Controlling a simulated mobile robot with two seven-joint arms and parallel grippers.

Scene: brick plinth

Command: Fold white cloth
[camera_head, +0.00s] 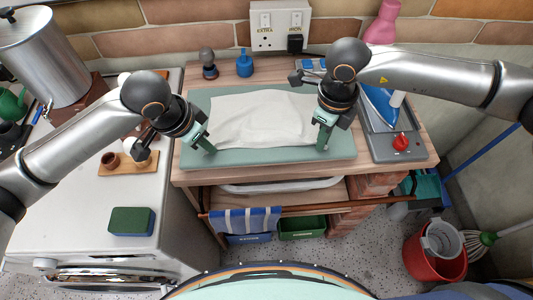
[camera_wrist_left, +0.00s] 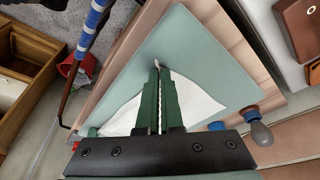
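The white cloth (camera_head: 262,118) lies mostly flat on the grey-green mat (camera_head: 270,160), a little wrinkled. My left gripper (camera_head: 211,150) is at the cloth's near left corner. In the left wrist view its green fingers (camera_wrist_left: 157,70) are closed together, with a bit of white at their tips and the cloth (camera_wrist_left: 197,103) spreading out behind them. My right gripper (camera_head: 322,148) points down at the cloth's near right corner. Its fingers look closed there, and they hide that corner.
An iron (camera_head: 380,104) stands on a grey unit at the right. A metal pot (camera_head: 42,58) and a green-blue sponge (camera_head: 132,221) are at left. The mat's front strip is clear.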

